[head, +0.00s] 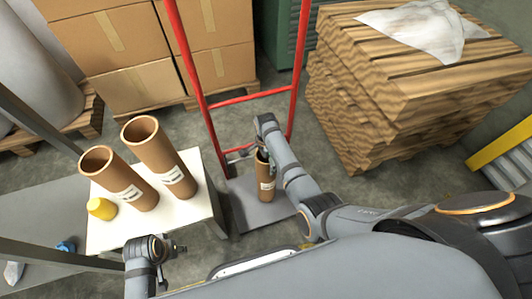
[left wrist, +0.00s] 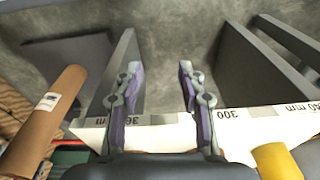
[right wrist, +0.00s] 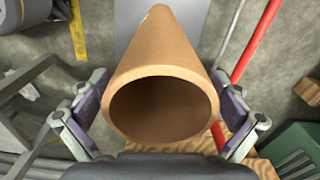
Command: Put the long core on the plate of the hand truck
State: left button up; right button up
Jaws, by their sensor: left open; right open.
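A brown cardboard core (head: 266,185) with a white label stands upright on the grey plate (head: 240,214) of the red hand truck (head: 248,97). My right gripper (head: 263,152) is at its top. In the right wrist view the open jaws (right wrist: 160,84) lie on either side of the core (right wrist: 165,55), with its open end facing the camera; I cannot tell whether they touch it. Two more cores, one at the left (head: 118,180) and one beside it (head: 160,160), stand on a white table. My left gripper (left wrist: 160,68) is open and empty by the table's near edge.
The white table (head: 205,205) also carries a yellow item (head: 101,208) and has mm markings on its edge. Stacked cartons (head: 135,60) stand behind the truck. A stack of wooden pallets (head: 350,110) stands to its right, with a crumpled sheet (head: 425,25) on top.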

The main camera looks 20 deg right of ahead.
pick_arm(q)
jog(key=s+a+f+p, duration=0.3)
jog(key=f+p, duration=0.1)
jog(key=f, duration=0.8)
jog(key=shift+s+a+y, duration=0.15)
jog(key=shift+s+y, duration=0.05)
jog(key=shift+y, duration=0.2)
pick_arm(e)
notch_tip(320, 180, up, 11)
jog(key=shift+r, duration=0.15)
pick_arm(q)
jog(key=shift+a, duration=0.1)
pick_arm(e)
jog(key=shift+a, duration=0.1)
